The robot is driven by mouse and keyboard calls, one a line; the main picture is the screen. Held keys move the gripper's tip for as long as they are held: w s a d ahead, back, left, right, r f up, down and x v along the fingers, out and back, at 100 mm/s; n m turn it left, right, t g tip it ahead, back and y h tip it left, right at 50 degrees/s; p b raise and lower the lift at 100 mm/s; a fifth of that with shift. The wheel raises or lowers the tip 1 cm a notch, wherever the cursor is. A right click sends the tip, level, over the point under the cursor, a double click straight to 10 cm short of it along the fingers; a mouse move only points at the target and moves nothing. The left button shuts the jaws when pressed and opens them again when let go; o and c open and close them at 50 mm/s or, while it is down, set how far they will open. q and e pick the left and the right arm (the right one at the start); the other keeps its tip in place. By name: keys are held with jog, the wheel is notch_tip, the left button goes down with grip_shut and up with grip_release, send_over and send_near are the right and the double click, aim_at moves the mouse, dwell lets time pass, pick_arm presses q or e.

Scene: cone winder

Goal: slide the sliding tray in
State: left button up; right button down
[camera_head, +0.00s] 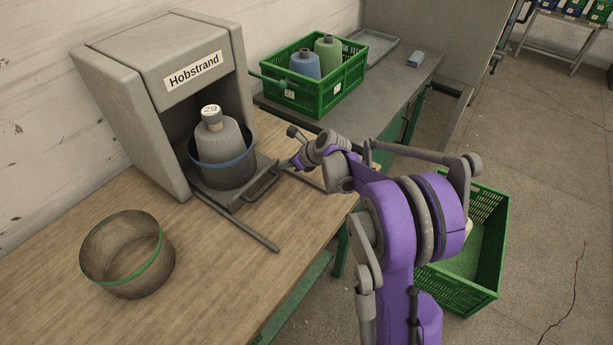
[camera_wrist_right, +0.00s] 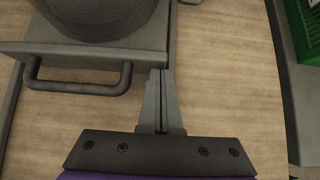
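The grey sliding tray (camera_head: 226,198) sticks out of the front of the Hobstrand machine (camera_head: 150,80), between two rails. Its bar handle (camera_head: 262,184) faces me. On the tray stands a dark round container (camera_head: 222,172) with a blue band, and a grey cone (camera_head: 222,135) with a white "29" top stands in it. In the right wrist view the tray's front edge (camera_wrist_right: 100,52) and handle (camera_wrist_right: 78,88) show at upper left. My right gripper (camera_head: 296,162) is shut and empty, just right of the handle, apart from it (camera_wrist_right: 162,100). My left gripper is not in view.
An open round container (camera_head: 128,285) with a green band stands on the wooden table at front left. A green crate (camera_head: 315,98) with cones stands behind on a grey bench. Another green crate (camera_head: 485,270) is on the floor at right. Table in front of the tray is clear.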

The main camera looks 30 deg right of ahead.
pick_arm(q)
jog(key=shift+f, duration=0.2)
pick_arm(e)
jog(key=w+a, duration=0.1)
jog(key=w, duration=0.3)
jog(key=w+a, duration=0.2)
jog(key=w, duration=0.2)
jog(key=w+a, duration=0.2)
jog(key=w, duration=0.2)
jog(key=shift+w+a, duration=0.1)
jog(key=shift+w, duration=0.2)
jog(key=shift+w+a, duration=0.1)
jog(key=shift+w, duration=0.15)
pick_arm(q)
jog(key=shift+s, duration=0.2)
pick_arm(e)
jog(key=shift+r, duration=0.1)
jog(key=shift+w, duration=0.1)
jog(key=shift+r, duration=0.15)
